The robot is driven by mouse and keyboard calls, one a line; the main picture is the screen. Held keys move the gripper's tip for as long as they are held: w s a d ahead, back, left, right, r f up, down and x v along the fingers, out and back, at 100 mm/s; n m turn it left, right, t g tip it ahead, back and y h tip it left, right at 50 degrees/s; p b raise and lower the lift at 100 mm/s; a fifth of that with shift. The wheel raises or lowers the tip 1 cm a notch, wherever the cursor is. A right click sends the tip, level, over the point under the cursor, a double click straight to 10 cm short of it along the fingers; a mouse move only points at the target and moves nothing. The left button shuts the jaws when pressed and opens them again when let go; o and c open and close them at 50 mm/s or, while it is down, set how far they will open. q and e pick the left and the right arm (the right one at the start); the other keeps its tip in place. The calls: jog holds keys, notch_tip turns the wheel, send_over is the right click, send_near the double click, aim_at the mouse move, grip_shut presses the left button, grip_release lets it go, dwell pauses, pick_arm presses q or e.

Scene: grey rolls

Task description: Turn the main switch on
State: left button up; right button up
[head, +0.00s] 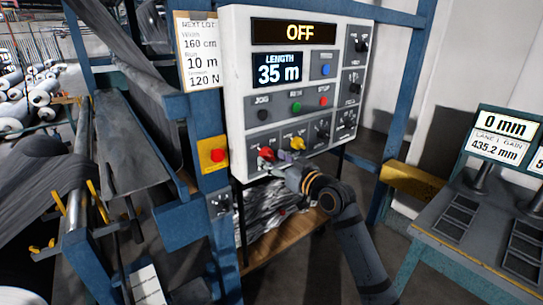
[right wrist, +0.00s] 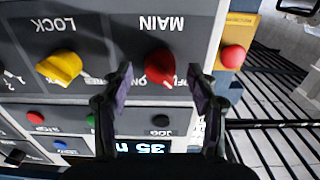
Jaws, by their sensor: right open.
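The main switch is a red rotary knob (head: 266,154) at the lower left of the white control panel (head: 238,95). The red knob also shows in the right wrist view (right wrist: 159,67), beside the upside-down label MAIN. The panel's top display (head: 300,32) reads OFF. My right gripper (head: 277,160) is at the panel's lower edge, close to the knob. In the right wrist view my right gripper (right wrist: 160,90) is open, with the red knob appearing between its fingertips. I cannot tell whether they touch it. My left gripper is not in view.
A yellow LOCK knob (right wrist: 60,67) is next to the main switch. A red button on a yellow box (head: 214,155) is left of the panel. Green, red and blue push buttons lie above the knobs. A bench (head: 455,225) with displays stands at right.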

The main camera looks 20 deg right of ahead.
jog(key=shift+x, duration=0.8)
jog(key=c, duration=1.2)
